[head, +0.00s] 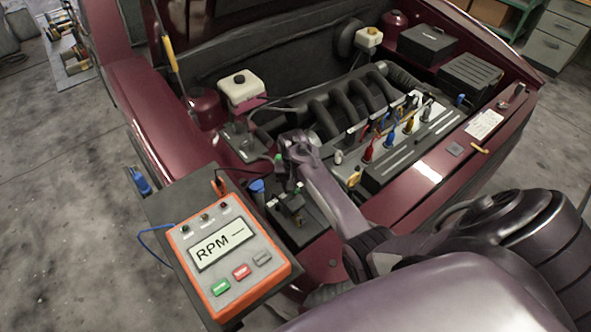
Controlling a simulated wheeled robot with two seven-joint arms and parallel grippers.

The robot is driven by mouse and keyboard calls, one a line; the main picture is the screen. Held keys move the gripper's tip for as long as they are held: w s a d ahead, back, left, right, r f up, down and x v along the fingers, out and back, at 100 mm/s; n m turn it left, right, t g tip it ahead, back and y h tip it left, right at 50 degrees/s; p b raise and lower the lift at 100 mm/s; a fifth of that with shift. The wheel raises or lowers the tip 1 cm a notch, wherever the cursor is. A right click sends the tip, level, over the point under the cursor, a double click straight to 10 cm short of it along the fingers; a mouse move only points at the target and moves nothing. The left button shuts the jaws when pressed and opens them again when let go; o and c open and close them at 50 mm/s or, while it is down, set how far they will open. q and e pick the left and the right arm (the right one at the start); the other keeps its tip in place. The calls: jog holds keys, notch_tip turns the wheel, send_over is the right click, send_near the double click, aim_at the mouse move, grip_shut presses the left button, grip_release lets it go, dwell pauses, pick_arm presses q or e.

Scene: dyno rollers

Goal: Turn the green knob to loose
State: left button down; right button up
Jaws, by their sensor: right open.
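A small green piece (279,158), which looks like the green knob, shows just left of my right gripper, low in the engine bay; its setting is too small to read. My right gripper (290,158) reaches in from the lower right over the front left of the bay. Its jaws are open and seem close to the green piece, but I cannot tell whether they touch it. The gripper and wrist hide part of what lies behind them. My left gripper is not in view.
An orange RPM meter (228,252) with green, red and grey buttons lies on a dark tray (180,200) at front left. The engine (345,103) with coloured leads (388,135) lies beyond my arm. The white reservoir (241,88) stands behind. Car body edges (150,95) surround the bay.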

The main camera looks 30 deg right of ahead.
jog(key=shift+f, duration=0.2)
jog(key=c, duration=1)
